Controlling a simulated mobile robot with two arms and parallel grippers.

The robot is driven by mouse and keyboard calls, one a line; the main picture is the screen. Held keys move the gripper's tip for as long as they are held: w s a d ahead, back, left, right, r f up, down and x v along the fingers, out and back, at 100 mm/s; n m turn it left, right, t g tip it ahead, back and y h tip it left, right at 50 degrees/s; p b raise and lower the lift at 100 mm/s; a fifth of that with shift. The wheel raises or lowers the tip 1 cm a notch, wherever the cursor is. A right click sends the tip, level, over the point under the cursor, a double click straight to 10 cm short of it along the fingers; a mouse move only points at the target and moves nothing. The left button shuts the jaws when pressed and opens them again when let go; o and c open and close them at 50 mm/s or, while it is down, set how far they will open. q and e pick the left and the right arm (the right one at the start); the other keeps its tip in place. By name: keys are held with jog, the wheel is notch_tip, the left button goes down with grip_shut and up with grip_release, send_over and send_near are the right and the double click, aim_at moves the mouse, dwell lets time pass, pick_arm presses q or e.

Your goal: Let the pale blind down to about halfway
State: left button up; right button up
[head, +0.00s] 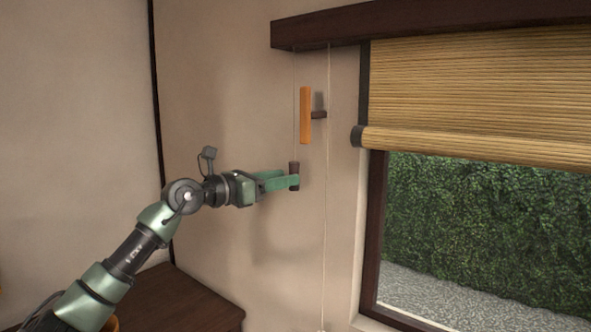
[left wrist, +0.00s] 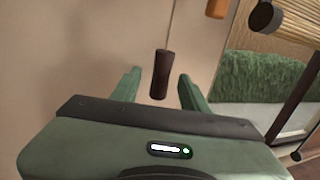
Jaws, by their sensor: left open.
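The pale woven blind (head: 470,85) hangs over the upper part of the window, its rolled lower edge (head: 470,145) slanting across the glass. A thin cord drops from the dark headrail and ends in a dark brown pull (head: 294,168). My left gripper (head: 293,182) is open at the pull. In the left wrist view the pull (left wrist: 161,75) hangs upright between the two spread fingers of the gripper (left wrist: 158,77), with gaps on both sides. An orange wooden piece (head: 306,115) hangs just above, beside a dark peg (head: 319,114). My right gripper is out of view.
A second thin cord (head: 325,230) runs down the wall right of the pull. The dark headrail (head: 400,25) is above, and the dark window frame (head: 374,220) is to the right. A dark wooden surface (head: 190,298) lies low at left.

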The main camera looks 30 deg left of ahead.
aim_at(294, 190)
pick_arm(q)
jog(key=shift+p+x, duration=0.6)
jog(key=shift+x, duration=1.4)
grip_shut()
jog(key=shift+s, duration=0.1)
